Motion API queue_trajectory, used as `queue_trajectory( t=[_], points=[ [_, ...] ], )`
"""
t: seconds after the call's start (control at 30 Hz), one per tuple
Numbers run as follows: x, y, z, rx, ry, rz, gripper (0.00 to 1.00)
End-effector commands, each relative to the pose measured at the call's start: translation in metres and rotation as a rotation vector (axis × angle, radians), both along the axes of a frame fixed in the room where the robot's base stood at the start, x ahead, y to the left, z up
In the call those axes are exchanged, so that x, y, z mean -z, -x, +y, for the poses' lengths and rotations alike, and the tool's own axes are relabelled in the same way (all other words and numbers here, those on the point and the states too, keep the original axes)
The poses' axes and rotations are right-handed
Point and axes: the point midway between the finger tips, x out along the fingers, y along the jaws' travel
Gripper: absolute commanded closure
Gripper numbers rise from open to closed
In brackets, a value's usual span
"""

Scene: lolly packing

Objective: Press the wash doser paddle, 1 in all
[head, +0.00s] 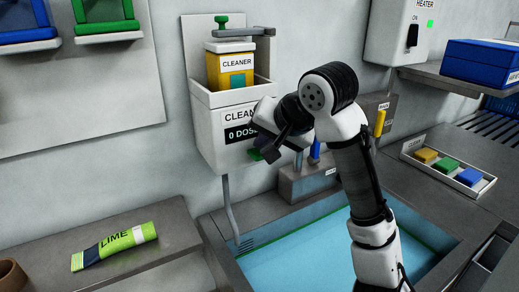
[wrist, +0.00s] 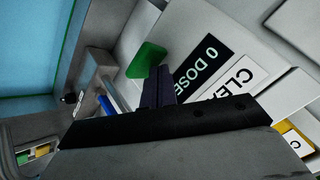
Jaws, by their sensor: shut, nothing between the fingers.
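The wash doser is a white wall box (head: 206,137) labelled CLEANER, with a display reading "0 DOS", partly hidden by my arm in the head view. A yellow cleaner bottle (head: 213,72) sits in its top. The green paddle (wrist: 147,60) sticks out low on the doser's front in the wrist view; in the head view only a bit of it (head: 255,154) shows beside my fingers. My gripper (wrist: 157,84) is shut and empty, its dark fingertips just beside the paddle. I cannot tell whether they touch it.
A basin of blue water (head: 310,255) lies below the doser. A lime tube (head: 115,246) lies on the left counter. A tray (head: 477,189) with yellow, green and blue blocks is at right. A heater box (head: 399,30) hangs at upper right. A grey hose runs below the doser.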

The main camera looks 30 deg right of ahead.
Motion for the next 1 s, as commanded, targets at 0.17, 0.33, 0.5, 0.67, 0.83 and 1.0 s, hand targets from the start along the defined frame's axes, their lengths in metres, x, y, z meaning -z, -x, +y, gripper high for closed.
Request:
queue_trajectory(
  t=[0.17,0.33,0.5,0.67,0.83,1.0],
  points=[
    [0.003,0.0,0.0,-0.001,0.0,0.001,1.0],
    [0.005,0.0,0.0,-0.001,0.0,0.001,1.0],
    [0.007,0.0,0.0,-0.002,0.0,0.001,1.0],
    [0.009,0.0,0.0,-0.002,0.0,0.001,1.0],
    [0.011,0.0,0.0,-0.002,0.0,0.001,1.0],
    [0.013,0.0,0.0,-0.002,0.0,0.001,1.0]
  ],
)
